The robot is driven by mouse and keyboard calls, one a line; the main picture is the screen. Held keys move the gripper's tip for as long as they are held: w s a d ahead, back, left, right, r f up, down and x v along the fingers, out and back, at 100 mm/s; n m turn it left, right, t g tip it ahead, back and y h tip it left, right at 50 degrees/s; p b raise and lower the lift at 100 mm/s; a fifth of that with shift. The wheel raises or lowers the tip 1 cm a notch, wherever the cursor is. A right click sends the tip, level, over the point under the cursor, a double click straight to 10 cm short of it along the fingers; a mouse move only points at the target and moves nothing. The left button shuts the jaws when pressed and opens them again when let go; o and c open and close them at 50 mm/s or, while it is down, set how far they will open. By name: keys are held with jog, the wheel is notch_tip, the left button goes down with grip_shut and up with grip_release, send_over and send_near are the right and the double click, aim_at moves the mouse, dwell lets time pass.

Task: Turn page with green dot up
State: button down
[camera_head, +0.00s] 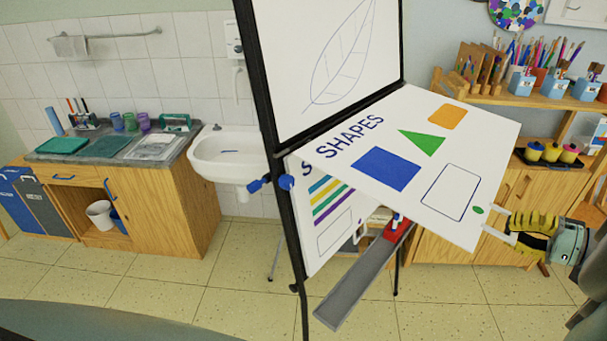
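The SHAPES page (411,160) hangs from the flip-chart easel, tilted outward and lifted on its right side. It bears a blue square, a green triangle, an orange shape and an outlined box. The green dot (478,210) is at its lower right corner. My gripper (500,228) comes in from the right, with its fingertips at the page edge beside the dot. It looks closed on that corner, though the finger gap is small in view. Another page (325,205) with coloured stripes shows beneath. A leaf drawing page (345,55) stands above.
The easel's black frame (268,90) and grey tray (362,280) stand around the page. A shelf with brushes and cups (530,95) is behind at right. A sink (235,158) and wooden cabinet (170,200) are at left. Tiled floor in front is clear.

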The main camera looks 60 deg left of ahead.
jog(key=shift+r+p, duration=4.2)
jog(key=shift+r, duration=0.4)
notch_tip(320, 180, up, 9)
jog(key=a+p, duration=0.2)
jog(key=p, duration=0.7)
jog(key=shift+s, duration=0.3)
jog(key=shift+r, duration=0.15)
jog(key=s+a+r+p, duration=0.1)
jog(key=a+r+p, duration=0.3)
jog(key=r+p, duration=0.4)
jog(key=shift+r, duration=0.2)
jog(key=shift+p, duration=0.3)
